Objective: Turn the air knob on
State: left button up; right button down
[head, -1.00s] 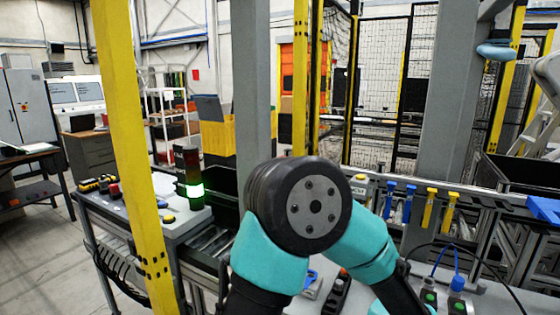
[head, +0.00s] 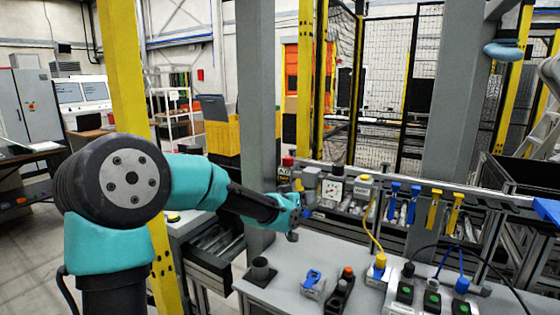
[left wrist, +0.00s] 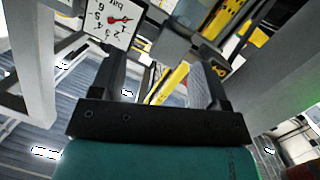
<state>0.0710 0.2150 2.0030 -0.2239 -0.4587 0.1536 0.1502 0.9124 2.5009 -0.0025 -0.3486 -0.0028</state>
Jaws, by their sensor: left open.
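A red knob (head: 288,160) sits on top of the air unit, above a dark and yellow label (head: 285,173) that seems to read AIR. A square white pressure gauge (head: 332,188) is to its right; it also shows at the top of the left wrist view (left wrist: 117,20). My left gripper (head: 297,214) is below and slightly right of the red knob, close to the rail. In the left wrist view its two fingers (left wrist: 163,68) are spread apart, with a grey block (left wrist: 165,38) beyond them. I cannot tell whether they touch it. My right gripper is not in view.
Blue and yellow clips (head: 433,207) hang along the rail to the right. A grey post (head: 256,110) stands behind my forearm.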

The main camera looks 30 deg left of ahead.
aim_at(285, 160)
pick_arm(q)
jog(key=s+a+r+m+t+y, duration=0.1)
jog(key=s+a+r, duration=0.1)
jog(key=a, duration=0.3)
jog(key=s+a+r+m+t+y, duration=0.1)
jog(key=s+a+r, duration=0.1)
jog(key=a+r, duration=0.2)
jog(key=shift+a+r+y, duration=0.4)
jog(key=shift+a, duration=0.75)
jog(key=w, duration=1.1)
jog(key=w+a, duration=0.1)
jog(key=w, duration=0.5)
jog(key=shift+w, duration=0.2)
jog(key=c, duration=0.9)
